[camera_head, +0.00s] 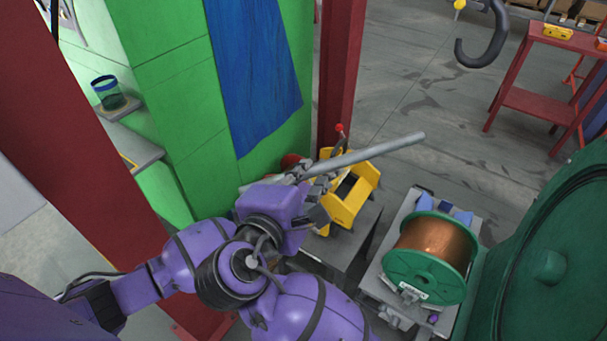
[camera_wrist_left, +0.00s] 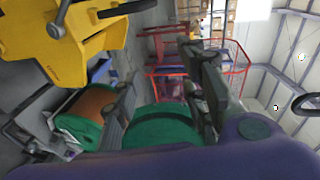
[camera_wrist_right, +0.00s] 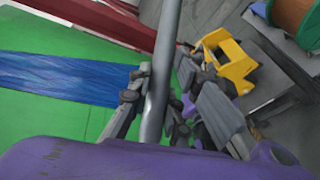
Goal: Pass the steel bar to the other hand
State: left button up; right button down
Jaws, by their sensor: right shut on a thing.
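The steel bar (camera_head: 385,147) is a plain grey rod in the head view. It slants up to the right, its right end free in the air and its lower left part overlapped by my purple arm parts and dark fingers. In the right wrist view my right gripper (camera_wrist_right: 158,100) is shut around the bar (camera_wrist_right: 168,30), which runs upward out of the picture. In the left wrist view my left gripper (camera_wrist_left: 163,100) is open, with nothing between its fingers and no bar visible. The head view does not clearly separate the two hands.
A yellow bin-like part (camera_head: 365,182) stands just beyond the hands. A copper-wound green spool (camera_head: 431,252) is to its right, beside a large green machine part (camera_head: 550,240). A red post (camera_head: 340,70) and green wall (camera_head: 175,90) stand behind. A hook (camera_head: 483,45) hangs upper right.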

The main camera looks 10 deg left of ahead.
jog(key=shift+r, duration=0.1)
pick_arm(q)
jog(key=s+a+f+n+g+y, duration=0.1)
jog(key=s+a+f+n+y, duration=0.1)
jog(key=s+f+n, duration=0.55)
jog(key=s+a+f+n+g+y, duration=0.15)
jog(key=s+f+n, duration=0.3)
jog(key=s, duration=0.55)
jog(key=s+a+f+n+y, duration=0.1)
jog(key=s+a+f+n, duration=0.1)
jog(key=s, duration=0.5)
jog(key=s+a+f+n+g+y, duration=0.1)
jog(key=s+a+f+n, duration=0.2)
jog(key=s, duration=0.5)
jog(key=s+a+f+n+g+y, duration=0.1)
jog(key=s+a+f+n, duration=0.1)
jog(key=s+a+n, duration=0.3)
jog(key=s, duration=0.3)
jog(key=shift+f, duration=0.25)
jog(key=shift+a+g, duration=0.1)
jog(key=shift+g, duration=0.15)
